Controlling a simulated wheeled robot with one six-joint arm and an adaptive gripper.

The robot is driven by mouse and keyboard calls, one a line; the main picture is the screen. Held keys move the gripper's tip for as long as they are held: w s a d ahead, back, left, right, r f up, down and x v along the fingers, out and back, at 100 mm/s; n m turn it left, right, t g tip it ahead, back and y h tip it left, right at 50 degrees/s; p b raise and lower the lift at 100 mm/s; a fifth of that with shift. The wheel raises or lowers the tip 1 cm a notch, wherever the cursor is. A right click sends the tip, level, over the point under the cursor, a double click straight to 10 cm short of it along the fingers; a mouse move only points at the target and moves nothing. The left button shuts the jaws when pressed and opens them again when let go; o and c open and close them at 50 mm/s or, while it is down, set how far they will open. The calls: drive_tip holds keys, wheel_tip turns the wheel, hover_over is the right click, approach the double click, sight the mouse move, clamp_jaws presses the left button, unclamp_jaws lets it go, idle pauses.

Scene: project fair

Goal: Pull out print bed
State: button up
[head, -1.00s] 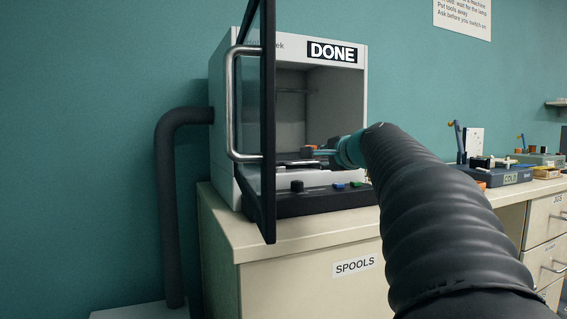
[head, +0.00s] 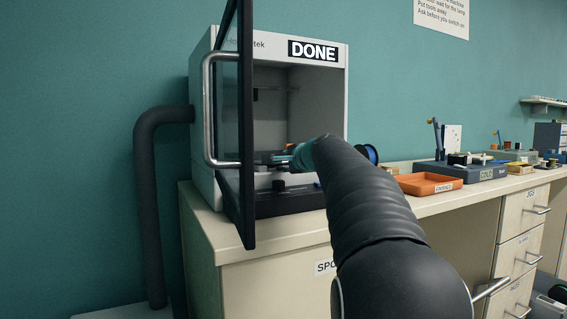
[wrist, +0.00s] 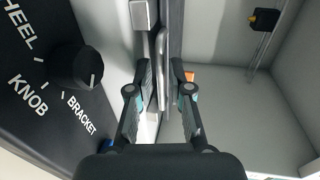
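The printer (head: 198,175) stands on the bench with its glass door (head: 240,120) swung open and a sign reading DONE (head: 313,51) above the opening. My gripper (head: 275,158) reaches into the lower front of the chamber; the arm hides much of it. In the wrist view the print bed (wrist: 176,30) shows edge-on as a dark strip with a pale metal handle (wrist: 162,62) along it. My gripper (wrist: 163,75) has its fingers apart, one on each side of the handle. Contact cannot be made out. A small orange thing (wrist: 188,75) shows beyond the right finger.
A black panel with a knob (wrist: 75,66), labelled WHEEL, KNOB and BRACKET, lies beside the gripper. The door's metal handle (head: 210,110) stands left of the arm. An orange tray (head: 430,184) and a blue spool (head: 371,154) are on the right.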

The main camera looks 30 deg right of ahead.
clamp_jaws()
